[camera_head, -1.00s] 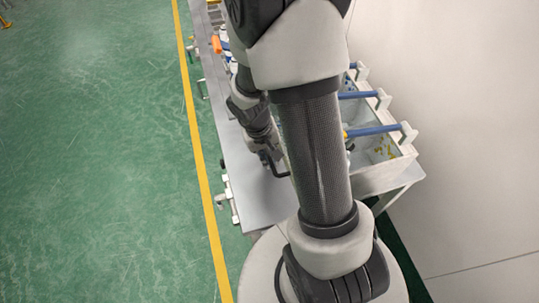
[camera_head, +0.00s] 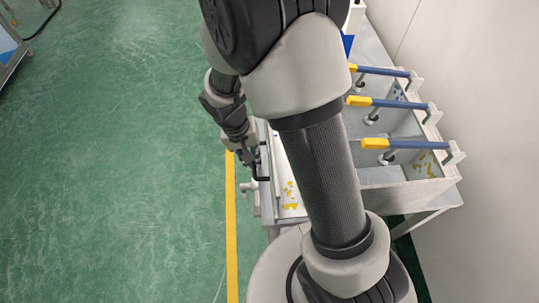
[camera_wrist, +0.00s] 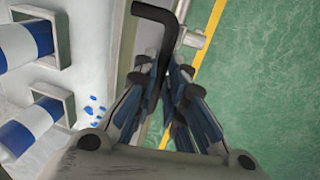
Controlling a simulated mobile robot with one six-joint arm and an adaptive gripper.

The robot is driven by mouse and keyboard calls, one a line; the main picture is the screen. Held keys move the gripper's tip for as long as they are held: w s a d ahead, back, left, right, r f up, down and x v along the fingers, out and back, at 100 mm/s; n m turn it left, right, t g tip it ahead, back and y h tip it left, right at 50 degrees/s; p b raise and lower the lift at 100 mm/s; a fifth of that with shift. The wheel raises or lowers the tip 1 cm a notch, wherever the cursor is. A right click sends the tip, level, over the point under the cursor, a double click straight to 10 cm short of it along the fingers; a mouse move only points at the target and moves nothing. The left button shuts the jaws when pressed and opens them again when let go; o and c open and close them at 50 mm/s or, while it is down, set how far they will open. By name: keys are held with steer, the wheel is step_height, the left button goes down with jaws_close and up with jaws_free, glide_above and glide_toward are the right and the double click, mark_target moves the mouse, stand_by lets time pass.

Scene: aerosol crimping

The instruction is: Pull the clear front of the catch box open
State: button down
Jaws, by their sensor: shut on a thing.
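My gripper (camera_wrist: 172,72) is shut on a black bent handle (camera_wrist: 153,15), which runs down between its fingers in the wrist view. In the head view my gripper (camera_head: 243,150) is at the left edge of the bench, and the black handle (camera_head: 262,166) shows beside it. A grey panel strip (camera_wrist: 122,45) stands just left of the handle in the wrist view. I cannot make out the clear front well. The box's pale floor (camera_head: 284,178) shows yellow bits; much of the box is hidden behind my arm.
Blue levers with yellow grips (camera_head: 385,103) stand over open bins on the right. Blue-and-white striped cylinders (camera_wrist: 25,40) sit in square sleeves at the left of the wrist view. A metal fitting (camera_wrist: 193,38) is right of the handle. Green floor (camera_head: 120,170) is clear on the left.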

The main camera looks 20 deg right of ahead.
steer(key=shift+w+a, duration=0.3)
steer(key=shift+a, duration=0.7)
steer(key=shift+w+a, duration=0.25)
steer(key=shift+a, duration=0.75)
steer(key=c, duration=1.7)
jaws_free()
steer(key=shift+o, duration=0.2)
step_height(320, 180, up, 12)
steer(key=a, duration=0.2)
steer(key=shift+w, duration=0.3)
